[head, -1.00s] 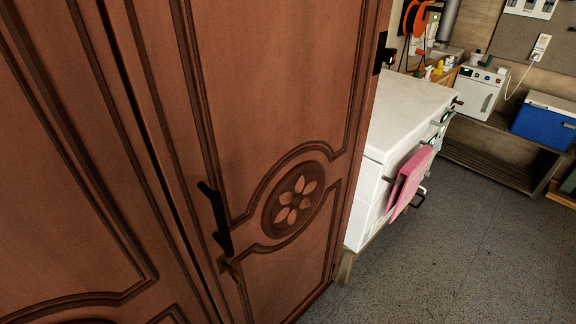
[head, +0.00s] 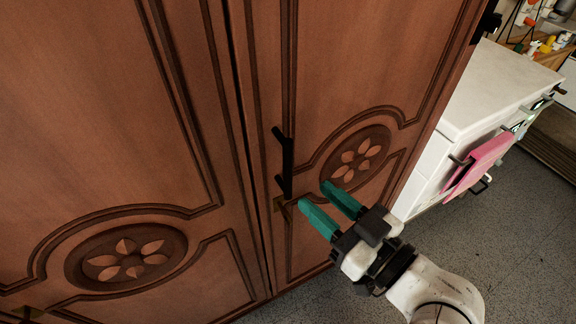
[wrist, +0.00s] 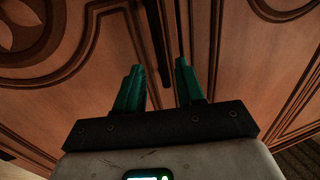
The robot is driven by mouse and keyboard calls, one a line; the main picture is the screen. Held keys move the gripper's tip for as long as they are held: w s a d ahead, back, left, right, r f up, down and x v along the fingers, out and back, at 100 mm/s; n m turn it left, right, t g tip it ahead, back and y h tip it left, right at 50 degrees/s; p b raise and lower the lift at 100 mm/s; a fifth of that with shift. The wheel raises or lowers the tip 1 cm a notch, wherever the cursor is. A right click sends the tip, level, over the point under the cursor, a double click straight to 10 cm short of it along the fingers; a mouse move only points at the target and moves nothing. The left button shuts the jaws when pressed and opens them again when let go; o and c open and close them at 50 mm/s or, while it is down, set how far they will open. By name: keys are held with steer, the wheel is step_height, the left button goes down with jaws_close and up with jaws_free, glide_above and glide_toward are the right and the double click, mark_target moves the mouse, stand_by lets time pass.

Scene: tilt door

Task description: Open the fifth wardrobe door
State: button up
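The brown wooden wardrobe door (head: 345,75) with a carved flower medallion is closed, at the right end of the wardrobe. Its black vertical handle (head: 284,162) is near the door's left edge, with a small brass lock plate below. My gripper (head: 325,193) has two green fingers spread apart with nothing between them. In the head view it is in front of the door, right of and a little below the handle. In the wrist view my gripper (wrist: 160,80) points at the door, and the dark handle (wrist: 157,45) shows beyond and between the fingertips; they appear apart from it.
Another closed wardrobe door (head: 100,100) with a flower medallion is on the left. A white cabinet (head: 490,90) with a pink cloth (head: 480,160) stands right of the wardrobe. Grey floor (head: 530,240) is clear at the lower right.

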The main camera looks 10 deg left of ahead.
mark_target(291, 175)
steer(key=p+x, duration=0.2)
steer(key=x, duration=0.6)
steer(key=shift+w+a, duration=0.15)
steer(key=shift+w, duration=0.05)
steer(key=shift+c, duration=0.2)
jaws_close()
